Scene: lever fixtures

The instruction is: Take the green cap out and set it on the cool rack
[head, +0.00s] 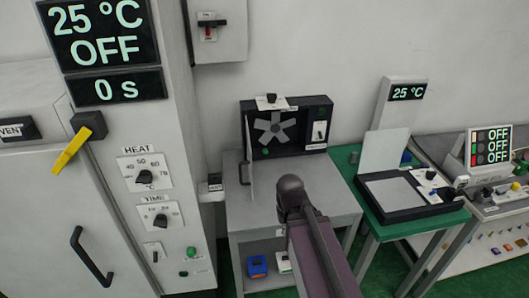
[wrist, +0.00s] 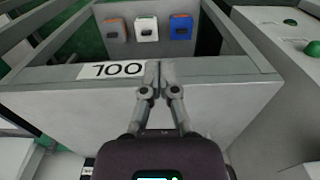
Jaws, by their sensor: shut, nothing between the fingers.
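I see no green cap that I can make out in either view. The oven door (head: 40,225) at the left of the head view is closed, so its inside is hidden. I cannot tell for sure which surface is the cool rack; a grey table with a fan unit (head: 290,127) stands in the middle. My gripper (wrist: 158,85) is shut and empty in the wrist view, its fingertips in front of a grey panel's upper edge. In the head view my arm covers part of the grey table, and the fingers do not show.
The oven has a yellow-handled latch (head: 72,150) and a dark door handle (head: 92,262). Its display (head: 104,35) reads 25 °C, OFF. Orange (wrist: 115,30), white (wrist: 146,29) and blue (wrist: 181,26) blocks sit beyond the panel. A green table (head: 370,212) stands right.

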